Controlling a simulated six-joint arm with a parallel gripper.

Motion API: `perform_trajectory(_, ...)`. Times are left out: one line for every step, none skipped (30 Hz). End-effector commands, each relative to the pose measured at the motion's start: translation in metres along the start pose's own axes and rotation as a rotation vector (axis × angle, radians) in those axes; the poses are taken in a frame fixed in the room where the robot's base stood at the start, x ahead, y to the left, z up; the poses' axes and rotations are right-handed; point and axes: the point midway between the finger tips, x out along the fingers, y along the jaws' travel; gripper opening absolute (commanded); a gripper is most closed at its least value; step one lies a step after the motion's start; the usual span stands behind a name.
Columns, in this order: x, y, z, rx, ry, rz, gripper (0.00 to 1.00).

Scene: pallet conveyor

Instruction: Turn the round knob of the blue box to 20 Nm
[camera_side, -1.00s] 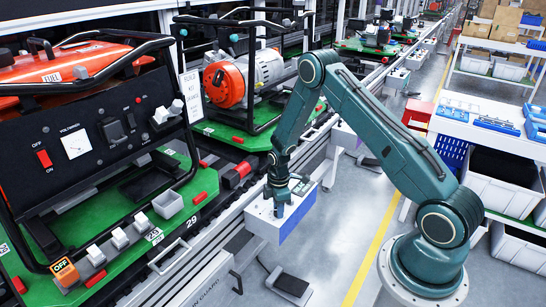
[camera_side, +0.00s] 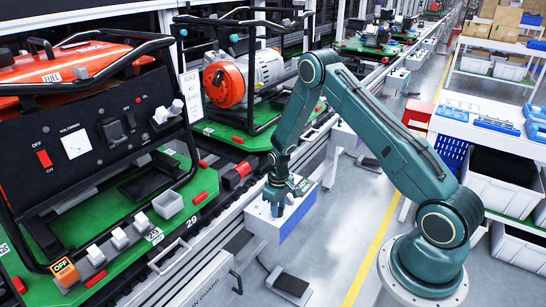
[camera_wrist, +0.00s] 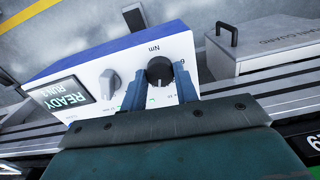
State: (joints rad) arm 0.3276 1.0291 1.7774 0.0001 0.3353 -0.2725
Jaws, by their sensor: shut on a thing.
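The blue box (camera_side: 288,226) has a white top face and blue sides, and is mounted beside the conveyor. In the wrist view its white face (camera_wrist: 90,72) carries a black round knob (camera_wrist: 159,70) under the label "Nm", a grey pointer knob (camera_wrist: 110,84) and a dark display (camera_wrist: 65,97) reading "READY" and "RUN 2". My gripper (camera_wrist: 160,85) has its two blue fingers on either side of the black knob and is shut on it. The scale around the knob is mostly hidden by the fingers. In the side view my gripper (camera_side: 279,204) covers the knob.
The conveyor rail runs along the box's left side. Green pallets (camera_side: 150,225) carry generators on it. A grey cover with a handle (camera_wrist: 265,45) lies close to the box in the wrist view. A black foot pedal (camera_side: 291,285) is on the floor below.

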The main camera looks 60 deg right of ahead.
Motion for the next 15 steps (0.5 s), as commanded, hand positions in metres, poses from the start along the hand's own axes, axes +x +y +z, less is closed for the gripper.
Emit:
perform_trajectory(-0.001,0.0,-0.0006,0.035,0.001,0.0,0.07)
perform_trajectory(-0.001,0.0,-0.0006,0.054,0.001,0.0,0.07)
perform_trajectory(-0.001,0.0001,-0.0006,0.08,0.001,0.0,0.07)
perform_trajectory(-0.001,0.0001,-0.0006,0.097,0.001,0.0,0.07)
perform_trajectory(-0.001,0.0001,-0.0006,0.113,0.001,0.0,0.07)
perform_trajectory(-0.001,0.0001,-0.0006,0.133,0.001,0.0,0.07)
perform_trajectory(-0.001,0.0001,-0.0006,0.144,0.001,0.0,0.07)
perform_trajectory(-0.001,0.0001,-0.0006,0.157,0.001,0.0,0.07)
perform_trajectory(-0.001,0.0001,-0.0006,0.169,0.001,0.0,0.07)
perform_trajectory(-0.001,0.0001,-0.0006,0.178,0.001,0.0,0.07)
perform_trajectory(-0.001,0.0001,-0.0006,0.186,0.001,0.0,0.07)
perform_trajectory(-0.001,0.0001,-0.0006,0.193,0.001,0.0,0.07)
perform_trajectory(-0.0011,0.0001,-0.0007,0.197,0.001,0.0,0.07)
perform_trajectory(-0.0011,0.0001,-0.0007,0.201,0.001,0.0,0.07)
perform_trajectory(-0.0011,0.0001,-0.0007,0.204,0.001,0.0,0.07)
